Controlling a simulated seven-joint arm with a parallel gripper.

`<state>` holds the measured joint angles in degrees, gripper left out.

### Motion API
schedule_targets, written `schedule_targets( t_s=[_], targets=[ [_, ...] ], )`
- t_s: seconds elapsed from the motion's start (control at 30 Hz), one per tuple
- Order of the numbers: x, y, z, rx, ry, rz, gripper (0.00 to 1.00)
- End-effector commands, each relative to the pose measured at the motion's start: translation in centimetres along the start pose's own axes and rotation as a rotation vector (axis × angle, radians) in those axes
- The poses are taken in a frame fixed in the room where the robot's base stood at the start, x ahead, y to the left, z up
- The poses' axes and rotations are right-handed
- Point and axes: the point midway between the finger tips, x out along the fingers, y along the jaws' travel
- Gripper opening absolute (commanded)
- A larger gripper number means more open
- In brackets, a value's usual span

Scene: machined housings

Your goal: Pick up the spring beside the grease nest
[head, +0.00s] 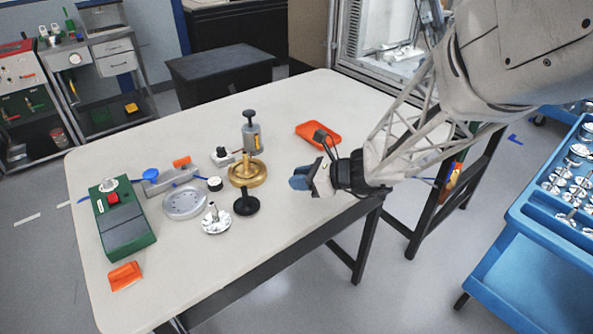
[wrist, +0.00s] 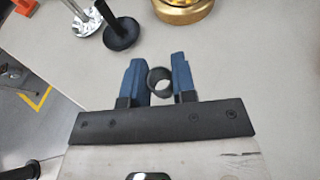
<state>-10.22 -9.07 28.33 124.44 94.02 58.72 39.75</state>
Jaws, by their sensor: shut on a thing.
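My gripper (head: 300,179) is over the front right part of the table, to the right of the brass piece. In the wrist view its blue fingers (wrist: 158,62) are shut on a short dark ring-shaped coil, which I take for the spring (wrist: 150,88). The spring sits between the fingers with its round opening facing the camera. In the head view the fingers hide it. A round stepped brass piece (head: 246,179) stands on the table, also seen in the wrist view (wrist: 184,12). I cannot tell which piece is the grease nest.
A black stemmed piece (head: 246,205) and a silver stemmed disc (head: 215,222) stand left of my gripper. A grey canister (head: 252,136) and an orange tray (head: 318,131) are behind. A green box (head: 122,222) is at far left. The table (head: 290,235) is bare at front right.

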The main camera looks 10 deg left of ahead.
Motion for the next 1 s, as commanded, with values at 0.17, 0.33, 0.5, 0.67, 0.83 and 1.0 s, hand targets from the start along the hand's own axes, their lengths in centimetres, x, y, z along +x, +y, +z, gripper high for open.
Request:
schedule_targets(
  t_s=[0.17, 0.33, 0.5, 0.67, 0.83, 1.0],
  targets=[
    [-0.51, 0.73, -0.11, -0.001, 0.0, 0.0, 0.03],
    [-0.63, 0.91, -0.15, 0.0, 0.0, 0.0, 0.03],
    [-0.63, 0.9, -0.15, 0.0, 0.0, 0.0, 0.03],
    [-0.63, 0.89, -0.14, 0.0, 0.0, 0.0, 0.03],
    [-0.62, 0.88, -0.14, 0.0, 0.0, 0.0, 0.03],
    [-0.42, 0.73, 0.11, -0.001, 0.0, 0.0, 0.03]
  ],
)
